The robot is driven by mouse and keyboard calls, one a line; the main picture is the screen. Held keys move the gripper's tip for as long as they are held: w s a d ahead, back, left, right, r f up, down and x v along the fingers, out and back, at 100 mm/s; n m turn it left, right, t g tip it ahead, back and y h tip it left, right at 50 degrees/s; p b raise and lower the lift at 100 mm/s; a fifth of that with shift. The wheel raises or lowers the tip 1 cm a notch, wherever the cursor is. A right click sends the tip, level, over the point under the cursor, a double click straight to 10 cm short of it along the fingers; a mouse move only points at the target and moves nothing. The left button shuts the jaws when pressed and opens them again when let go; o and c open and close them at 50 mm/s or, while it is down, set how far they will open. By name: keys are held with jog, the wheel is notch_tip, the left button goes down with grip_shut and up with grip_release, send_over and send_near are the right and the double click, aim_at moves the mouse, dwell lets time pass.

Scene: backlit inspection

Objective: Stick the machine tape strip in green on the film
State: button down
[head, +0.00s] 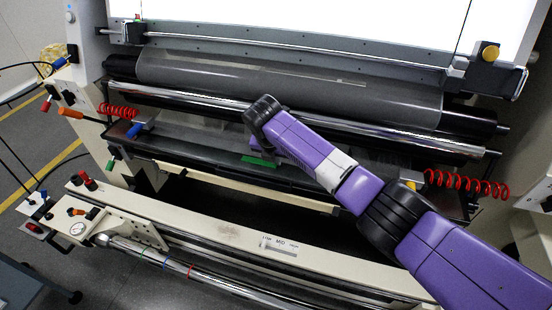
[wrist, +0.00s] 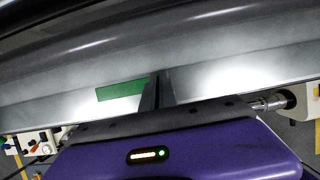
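The green machine tape strip (head: 258,162) shows low at the middle of the machine in the head view, just left of my gripper's purple body. In the wrist view the strip (wrist: 120,91) is flat and sticks out left from my fingertips. My gripper (wrist: 157,88) has its dark fingers together at the strip's right end, apparently pinching it. The grey film (head: 300,88) wraps the upper roller; in the wrist view the film (wrist: 60,75) spans behind the strip with bright glare patches. I cannot tell whether the strip touches the film. My wrist hides the fingertips in the head view.
A chrome roller (head: 330,126) crosses below the film roller. Red coiled hoses (head: 466,186) (head: 118,112) hang at both sides. A cream beam (head: 225,232) crosses in front. A bright light panel (head: 330,22) stands behind.

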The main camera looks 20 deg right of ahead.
jog(key=c, duration=2.1)
grip_release()
jog(key=o, duration=0.5)
jog(key=shift+v, duration=3.9)
